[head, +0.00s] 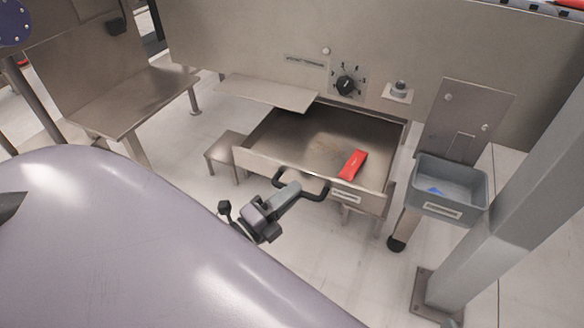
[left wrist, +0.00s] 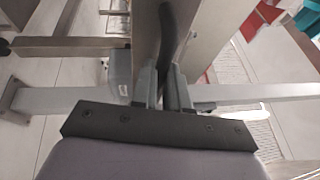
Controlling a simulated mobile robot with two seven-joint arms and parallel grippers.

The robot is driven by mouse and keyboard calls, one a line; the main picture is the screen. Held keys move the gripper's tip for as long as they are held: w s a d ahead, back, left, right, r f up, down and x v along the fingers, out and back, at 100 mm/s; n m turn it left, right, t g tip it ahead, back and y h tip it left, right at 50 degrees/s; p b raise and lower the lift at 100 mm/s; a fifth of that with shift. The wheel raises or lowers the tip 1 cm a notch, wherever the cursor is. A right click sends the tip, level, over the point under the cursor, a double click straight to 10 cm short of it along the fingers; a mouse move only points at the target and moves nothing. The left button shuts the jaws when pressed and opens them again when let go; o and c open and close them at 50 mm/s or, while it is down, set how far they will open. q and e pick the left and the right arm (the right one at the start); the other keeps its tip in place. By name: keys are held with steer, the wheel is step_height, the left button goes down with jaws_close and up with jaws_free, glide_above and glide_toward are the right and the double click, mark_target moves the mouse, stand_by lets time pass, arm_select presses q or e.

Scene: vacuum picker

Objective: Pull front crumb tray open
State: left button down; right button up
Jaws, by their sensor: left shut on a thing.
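The front crumb tray (head: 310,135) is a wide metal drawer under the machine's front panel, and it stands out from the panel with its inside showing. A dark bar handle (head: 318,195) is fixed to its front wall. My left gripper (head: 292,189) is shut on this handle, left of its middle. In the left wrist view the handle (left wrist: 167,35) runs in between the two grey fingers of the left gripper (left wrist: 164,80). A red flat piece (head: 352,164) lies in the tray towards the right. My right gripper is not in view.
A grey bin (head: 450,203) with a small blue piece (head: 435,190) in it hangs right of the tray. A grey post (head: 500,200) stands at the right. A metal shelf (head: 135,95) is at the left. A control knob (head: 346,85) is on the panel above.

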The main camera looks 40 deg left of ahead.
arm_select(q)
steer(key=shift+s, duration=0.15)
steer(key=c, duration=1.1)
jaws_free()
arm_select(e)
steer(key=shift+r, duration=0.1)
arm_select(q)
steer(key=shift+s, duration=0.1)
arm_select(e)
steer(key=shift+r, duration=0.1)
arm_select(q)
steer(key=p+v, duration=0.1)
steer(key=v, duration=0.6)
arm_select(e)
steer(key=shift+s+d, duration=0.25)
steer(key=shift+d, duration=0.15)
